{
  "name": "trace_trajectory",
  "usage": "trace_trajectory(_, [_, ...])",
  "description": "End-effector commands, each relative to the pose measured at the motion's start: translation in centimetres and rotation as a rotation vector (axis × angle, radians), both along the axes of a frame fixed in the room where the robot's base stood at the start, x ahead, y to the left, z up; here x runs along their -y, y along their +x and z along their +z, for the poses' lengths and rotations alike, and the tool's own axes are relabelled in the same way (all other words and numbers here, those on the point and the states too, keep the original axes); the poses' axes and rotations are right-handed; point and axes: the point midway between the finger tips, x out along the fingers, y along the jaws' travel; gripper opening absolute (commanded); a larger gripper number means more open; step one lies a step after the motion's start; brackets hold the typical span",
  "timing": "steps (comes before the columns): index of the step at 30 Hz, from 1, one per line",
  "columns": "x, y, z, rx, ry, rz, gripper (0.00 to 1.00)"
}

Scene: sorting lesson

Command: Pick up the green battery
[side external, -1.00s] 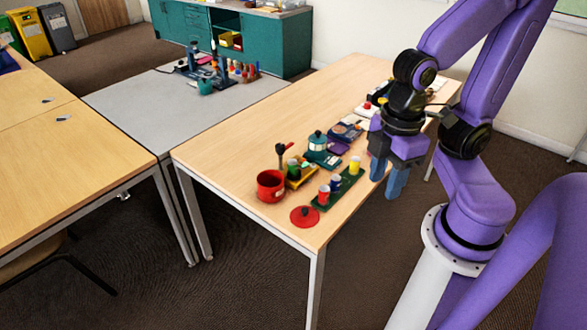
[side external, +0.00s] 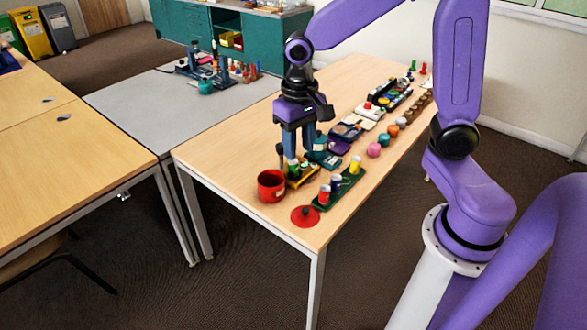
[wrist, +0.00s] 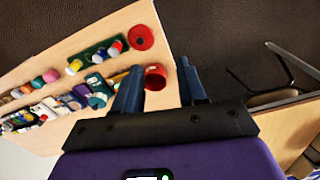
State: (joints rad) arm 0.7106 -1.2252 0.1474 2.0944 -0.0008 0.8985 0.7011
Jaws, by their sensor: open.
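The green battery (side external: 293,169) is a small upright green cylinder on a yellow tray (side external: 303,181), beside the red mug (side external: 271,187). In the side view my gripper (side external: 299,153) points down just above it, open and with nothing between the fingers. The fingers overlap the area just behind the battery, so I cannot tell the exact gap. In the wrist view the open fingers (wrist: 160,66) straddle the red mug (wrist: 156,78). The left finger covers part of the yellow tray (wrist: 119,77) there, and I cannot make out the battery.
A red lid (side external: 306,216) lies near the table's front corner. Colored balls (side external: 374,150) and trays run farther back. The table's left side is clear.

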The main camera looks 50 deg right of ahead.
Motion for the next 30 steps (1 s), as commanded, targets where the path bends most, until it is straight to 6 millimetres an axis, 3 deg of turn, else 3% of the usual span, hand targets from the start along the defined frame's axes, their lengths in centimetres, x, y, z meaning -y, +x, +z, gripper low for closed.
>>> trace_trajectory(1, [0.8, 1.8, -0.5, -0.005, -0.003, -0.107, 0.41])
trace_trajectory(6, [4.0, 7.1, -2.0, -0.012, -0.007, -0.470, 0.41])
trace_trajectory(15, [12.4, 14.2, -5.6, -0.023, -0.016, -1.093, 0.41])
trace_trajectory(22, [17.1, 16.2, -7.6, -0.027, -0.020, -1.383, 0.41])
trace_trajectory(30, [18.0, 16.3, -10.0, -0.031, -0.023, -1.436, 0.41])
